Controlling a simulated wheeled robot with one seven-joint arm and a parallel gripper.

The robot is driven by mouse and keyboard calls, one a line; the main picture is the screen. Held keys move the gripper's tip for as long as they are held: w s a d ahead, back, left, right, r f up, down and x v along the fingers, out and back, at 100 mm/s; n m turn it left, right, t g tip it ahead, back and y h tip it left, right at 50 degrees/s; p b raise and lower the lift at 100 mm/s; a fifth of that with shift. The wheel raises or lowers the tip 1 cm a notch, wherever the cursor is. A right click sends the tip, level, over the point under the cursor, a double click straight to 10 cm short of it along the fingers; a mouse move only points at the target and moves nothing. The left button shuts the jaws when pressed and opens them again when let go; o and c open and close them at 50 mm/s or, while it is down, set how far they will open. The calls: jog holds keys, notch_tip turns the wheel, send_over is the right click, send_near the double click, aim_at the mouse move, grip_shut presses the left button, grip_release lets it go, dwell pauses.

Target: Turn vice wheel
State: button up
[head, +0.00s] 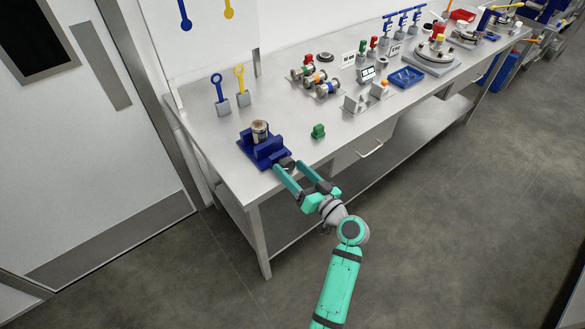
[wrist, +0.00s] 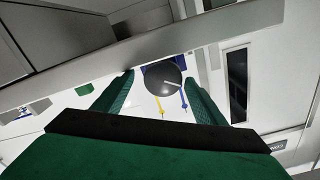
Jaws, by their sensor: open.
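The blue vice (head: 268,155) stands at the near left corner of the steel bench, with a metal cylinder (head: 260,131) upright in it. Its dark round wheel (head: 287,163) faces the bench's front edge, partly hidden by my gripper. My gripper (head: 286,169) is open, with its green fingers pointing at the wheel. In the wrist view the wheel (wrist: 160,77) appears as a dark disc with a light line on it, between the two fingertips (wrist: 158,84). I cannot tell whether the fingers touch it.
A small green block (head: 318,131) sits right of the vice. Blue and yellow tagged stands (head: 231,94), metal fittings (head: 316,80) and a blue tray (head: 406,77) stand farther back. The bench's front edge (head: 320,160) is close to my gripper. The floor in front is clear.

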jog(key=v, duration=1)
jog(key=w+a+n, duration=0.4)
jog(key=w+n, duration=0.1)
jog(key=w+a+n, duration=0.2)
jog(key=w, duration=0.1)
jog(key=shift+a+f, duration=0.1)
jog(key=shift+f, duration=0.1)
jog(key=shift+w+a, duration=0.15)
jog(key=shift+w, duration=0.4)
jog(key=shift+w+a, duration=0.2)
jog(key=shift+a, duration=0.45)
jog(key=shift+d, duration=0.3)
jog(key=c, duration=1)
